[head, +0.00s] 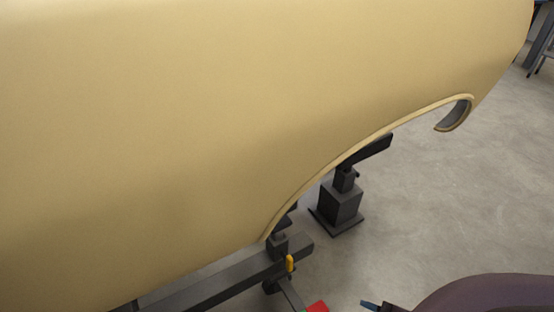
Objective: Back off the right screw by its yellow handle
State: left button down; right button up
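The small yellow handle (290,263) stands upright at the end of a dark steel beam (225,283), just below the lower edge of the beige car shell (180,130). The screw it belongs to is too small and dark to make out clearly. At the bottom edge, right of the handle, a small blue-tipped dark piece (370,305) shows beside a dark purple rounded form that looks like my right arm. It is apart from the handle. The piece may be part of my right gripper, but its opening is cut off. My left gripper is not in view.
A dark support stand (341,203) with a square base stands on the grey floor under the shell's wheel arch (370,143). A red part (318,307) shows at the bottom edge. The concrete floor (450,200) at right is clear.

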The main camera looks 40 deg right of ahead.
notch_tip(320, 180, down, 11)
jog(key=w+d+n+g+h+b, duration=0.1)
jog(key=w+d+n+h, duration=0.1)
jog(key=n, duration=0.4)
jog(key=n+t+h, duration=0.1)
jog(key=n+t, duration=0.7)
jog(key=n, duration=1.3)
send_near(292, 263)
jog(key=a+x, duration=0.1)
jog(key=x, duration=0.4)
jog(key=b+x, duration=0.1)
jog(key=x, duration=0.3)
jog(key=d+b+x, duration=0.1)
jog(key=x, duration=0.3)
jog(key=shift+f, duration=0.1)
grip_shut()
